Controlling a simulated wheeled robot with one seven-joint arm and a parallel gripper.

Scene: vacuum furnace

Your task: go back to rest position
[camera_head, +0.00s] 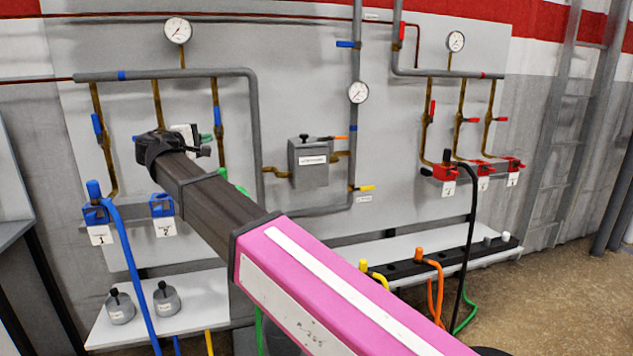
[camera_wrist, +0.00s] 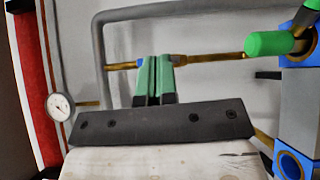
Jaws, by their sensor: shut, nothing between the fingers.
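My gripper (camera_head: 206,138) is at the far end of my outstretched arm, in front of the left part of the wall panel (camera_head: 300,90). In the wrist view its two green fingers (camera_wrist: 153,78) stand side by side, closed, with nothing between them. The arm reaches from the lower right of the head view and hides part of the panel and the shelf below it. The fingertips look close to the brown pipes in the wrist view, but I cannot tell whether they touch.
Blue connectors with a blue hose (camera_head: 130,270) are below left of the gripper. A green handle (camera_wrist: 270,43) is close by on the right in the wrist view. Red connectors (camera_head: 484,170) are at right. Two grey weights (camera_head: 167,299) stand on the white shelf (camera_head: 205,292).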

